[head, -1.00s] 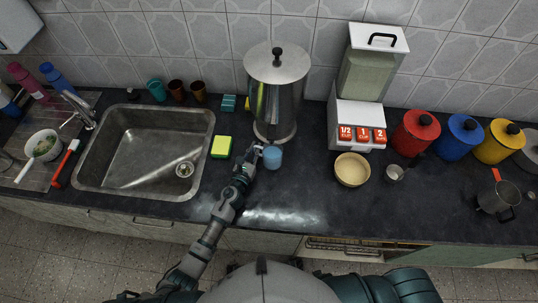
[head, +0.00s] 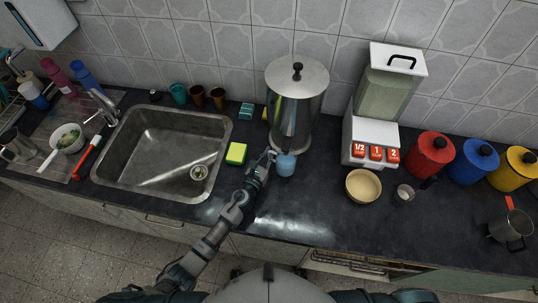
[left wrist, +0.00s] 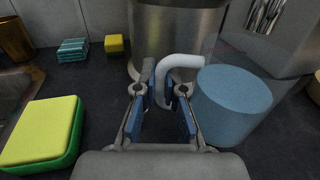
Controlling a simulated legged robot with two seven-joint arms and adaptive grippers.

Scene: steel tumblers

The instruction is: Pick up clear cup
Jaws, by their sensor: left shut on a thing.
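My left gripper (head: 268,158) reaches in from the front left. Its two blue-padded fingers (left wrist: 165,95) are shut on the handle, with some space between them nearer the palm. Whether the cup touches the counter is hard to tell. My right gripper is out of view.
A yellow-green sponge (head: 236,154) lies left of the gripper, beside the sink (head: 165,150). A beige bowl (head: 363,186) and a small metal cup (head: 405,192) stand to the right. The front counter strip between sink and bowl is clear.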

